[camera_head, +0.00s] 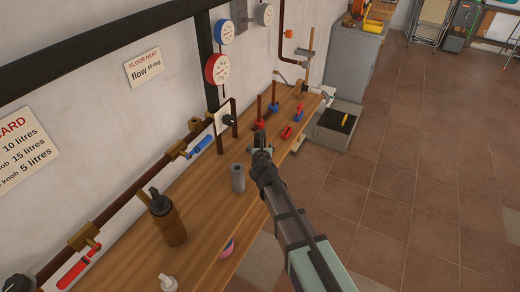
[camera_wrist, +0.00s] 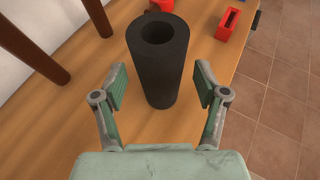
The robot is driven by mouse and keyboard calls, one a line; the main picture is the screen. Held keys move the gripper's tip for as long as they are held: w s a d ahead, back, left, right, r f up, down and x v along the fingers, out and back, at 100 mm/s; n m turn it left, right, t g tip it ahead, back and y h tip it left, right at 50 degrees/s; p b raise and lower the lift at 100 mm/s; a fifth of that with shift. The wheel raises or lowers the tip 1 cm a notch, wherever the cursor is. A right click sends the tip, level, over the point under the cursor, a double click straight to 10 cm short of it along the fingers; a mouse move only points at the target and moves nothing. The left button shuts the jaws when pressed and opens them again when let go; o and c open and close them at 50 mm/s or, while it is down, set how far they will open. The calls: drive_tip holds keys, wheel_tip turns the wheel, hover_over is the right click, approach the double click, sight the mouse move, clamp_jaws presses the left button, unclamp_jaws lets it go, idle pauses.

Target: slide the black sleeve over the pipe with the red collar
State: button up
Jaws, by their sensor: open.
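The black sleeve (camera_wrist: 158,70) is a hollow cylinder standing upright on the bench in the wrist view. My gripper (camera_wrist: 158,88) is open, one finger on each side of it, with a small gap on both sides. In the head view my gripper (camera_head: 261,149) is above the bench, with the dark sleeve (camera_head: 259,138) partly hidden at its fingers. The pipe with the red collar (camera_head: 259,106) stands upright just beyond. A red piece at the top of the wrist view (camera_wrist: 163,5) may be its collar; it is mostly cut off.
A grey cylinder (camera_head: 237,179) and a brown bottle (camera_head: 167,218) stand on the wooden bench (camera_head: 205,205). Brown pipes (camera_wrist: 28,45) rise at the wall side.

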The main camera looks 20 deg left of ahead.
drive_tip(key=shift+x, duration=1.2)
drive_tip(key=shift+s, duration=0.1)
drive_tip(key=shift+c, duration=0.3)
drive_tip(key=c, duration=1.2)
drive_tip(key=shift+r, duration=0.15)
wheel_tip(320, 180, up, 20)
